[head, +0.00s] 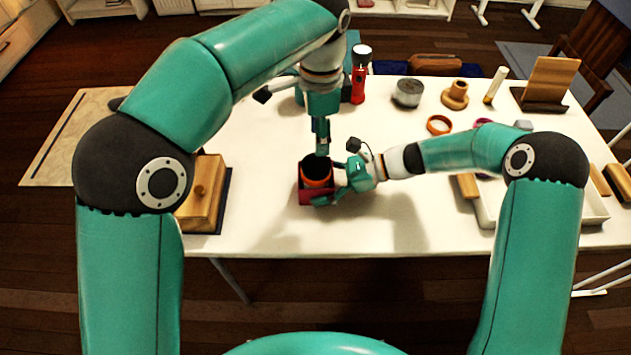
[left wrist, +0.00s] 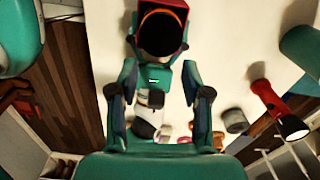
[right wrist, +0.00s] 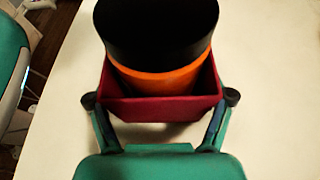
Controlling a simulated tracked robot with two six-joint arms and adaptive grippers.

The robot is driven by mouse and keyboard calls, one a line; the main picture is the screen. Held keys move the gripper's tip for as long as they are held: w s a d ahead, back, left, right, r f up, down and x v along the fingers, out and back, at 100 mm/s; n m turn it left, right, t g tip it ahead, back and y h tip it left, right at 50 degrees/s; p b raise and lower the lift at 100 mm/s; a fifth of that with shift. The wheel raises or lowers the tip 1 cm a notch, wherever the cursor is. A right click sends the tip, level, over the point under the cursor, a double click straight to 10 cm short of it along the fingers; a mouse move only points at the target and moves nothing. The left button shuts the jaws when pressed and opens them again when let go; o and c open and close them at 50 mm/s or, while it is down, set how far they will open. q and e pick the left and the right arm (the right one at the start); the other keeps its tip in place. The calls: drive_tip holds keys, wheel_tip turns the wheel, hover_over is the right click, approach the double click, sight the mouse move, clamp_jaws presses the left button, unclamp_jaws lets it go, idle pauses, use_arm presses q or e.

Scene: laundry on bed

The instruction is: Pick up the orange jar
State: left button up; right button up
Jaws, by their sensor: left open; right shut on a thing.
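The orange jar (head: 317,171) has a black upper part and stands in a small dark red box (head: 316,197) on the white table. The jar's orange body shows in the right wrist view (right wrist: 160,80), rising above the box walls. My right gripper (head: 338,186) is shut on the red box, one finger on each side of it. My left gripper (head: 322,148) is open and empty, pointing down just above the jar. The left wrist view shows the black part of the jar (left wrist: 163,35) beyond the open fingers. The jar's lower part is hidden inside the box.
A wooden lidded box (head: 202,195) is at the left. A red flashlight (head: 359,78), a grey tin (head: 408,93), an orange ring (head: 438,125) and a white tray (head: 595,207) are behind and right. The front middle of the white table (head: 270,235) is clear.

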sight(315, 164)
use_arm(q)
drive_tip(key=o, duration=0.5)
drive_tip(key=shift+n, duration=0.6)
drive_tip(key=shift+o, duration=1.3)
drive_tip(key=shift+s+n, duration=0.1)
drive_tip(key=shift+n, duration=0.6)
drive_tip(key=f+n, duration=0.1)
drive_tip(key=n, duration=0.1)
drive_tip(key=f+n, duration=0.2)
drive_tip(key=a+f+n, duration=0.1)
drive_tip(key=n, duration=0.2)
drive_tip(key=shift+w+f, duration=0.35)
drive_tip(key=shift+f, duration=0.05)
drive_tip(key=shift+s+d+f, duration=0.1)
drive_tip(key=shift+s+f, duration=0.1)
drive_tip(key=shift+f, duration=1.1)
drive_tip(key=shift+s+f, duration=0.15)
drive_tip(key=shift+f, duration=1.15)
